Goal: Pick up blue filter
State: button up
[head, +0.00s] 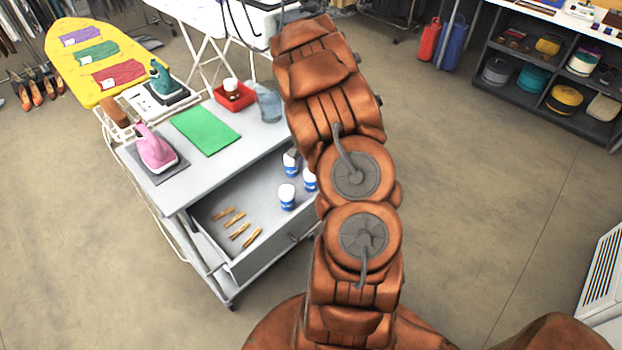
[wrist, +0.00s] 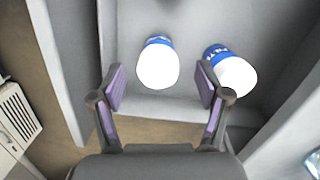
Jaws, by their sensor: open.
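Several blue-and-white filter cartridges stand in the open grey drawer (head: 220,207) of the cart. One (head: 287,197) is at the front, another (head: 310,180) is beside my arm, and a third (head: 291,164) is farther back, partly hidden. In the wrist view one filter (wrist: 158,64) with a white top shows ahead, between the fingers' lines. A second filter (wrist: 232,70) is to its right, beyond the right finger. My gripper (wrist: 161,80) is open and empty, with no visible contact. In the head view my arm hides it.
Several wooden clothespins (head: 239,230) lie in the drawer's left part. On the cart top (head: 248,140) are a pink iron (head: 155,150), a green cloth (head: 206,130), a red tray (head: 246,101) and a clear blue container (head: 268,104). Drawer walls stand close around the filters.

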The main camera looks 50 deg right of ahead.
jog(key=shift+s+a+f+p, duration=0.1)
jog(key=shift+f+p, duration=0.7)
jog(key=shift+f, duration=1.6)
jog(key=c, duration=1.3)
jog(key=shift+r, duration=0.15)
